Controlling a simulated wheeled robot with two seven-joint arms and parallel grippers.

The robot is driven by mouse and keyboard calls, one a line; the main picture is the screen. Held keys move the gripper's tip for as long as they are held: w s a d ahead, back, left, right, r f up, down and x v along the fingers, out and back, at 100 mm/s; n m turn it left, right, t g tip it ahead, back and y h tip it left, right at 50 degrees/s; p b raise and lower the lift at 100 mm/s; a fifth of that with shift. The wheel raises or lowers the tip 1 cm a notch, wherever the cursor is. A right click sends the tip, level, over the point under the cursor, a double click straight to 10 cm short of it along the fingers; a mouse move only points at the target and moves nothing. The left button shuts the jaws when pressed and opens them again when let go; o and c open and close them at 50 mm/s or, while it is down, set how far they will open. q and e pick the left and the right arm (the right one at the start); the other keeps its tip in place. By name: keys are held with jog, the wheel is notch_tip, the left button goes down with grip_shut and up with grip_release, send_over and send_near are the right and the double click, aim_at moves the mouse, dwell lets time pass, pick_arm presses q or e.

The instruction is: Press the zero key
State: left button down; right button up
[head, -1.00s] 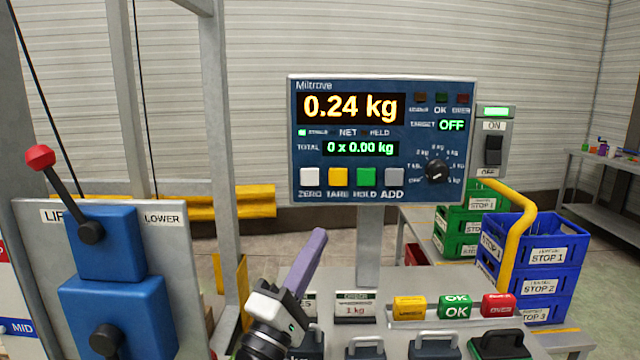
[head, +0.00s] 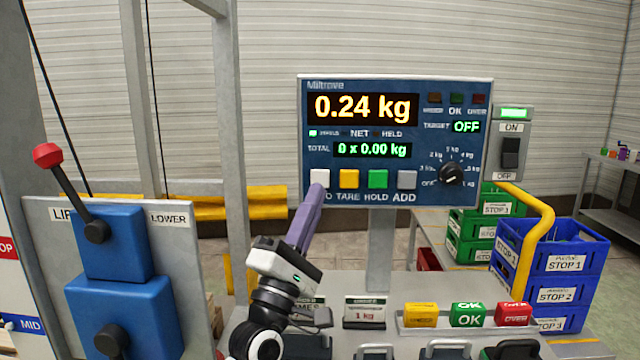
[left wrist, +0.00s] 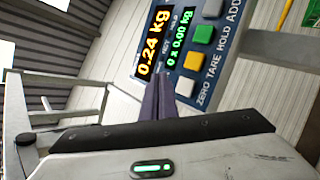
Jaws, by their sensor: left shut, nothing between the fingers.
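The zero key (head: 318,176) is a white square at the left end of the key row on the blue scale panel (head: 450,120). It also shows in the left wrist view (left wrist: 186,87). My left gripper (head: 318,190) has purple fingers, shut and empty, pointing up at the panel. In the head view the fingertips overlap the key's lower edge and hide part of its ZERO label. In the left wrist view the fingertips (left wrist: 163,78) appear just beside the white key. I cannot tell whether they touch it. The display (head: 362,108) reads 0.24 kg. My right gripper is not in view.
The yellow TARE key (head: 349,179) is close on the right, then green HOLD (head: 378,179) and grey ADD (head: 407,180). A blue lift lever box (head: 112,245) stands at left. Colored blocks (head: 467,315) sit on a tray below. Blue crates (head: 570,250) stand at right.

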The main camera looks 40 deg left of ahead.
aim_at(324, 171)
pick_arm(q)
jog(key=w+a, duration=0.1)
jog(key=w+a+b, duration=0.1)
jog(key=w, duration=0.2)
jog(key=shift+w+a+b, duration=0.3)
jog(key=shift+a+b, duration=0.05)
jog(key=shift+a, duration=0.05)
dwell(1.0)
jog(key=shift+w+a, duration=0.1)
jog(key=shift+w, duration=0.05)
dwell(0.7)
jog(key=shift+w+a, duration=0.1)
jog(key=shift+w, duration=0.15)
jog(key=shift+w+a+b, duration=0.2)
jog(key=shift+w+b, duration=0.1)
jog(key=shift+b, duration=0.1)
dwell(0.6)
jog(key=shift+s, duration=0.1)
jog(key=shift+s+d+p, duration=0.4)
jog(key=shift+s, duration=0.2)
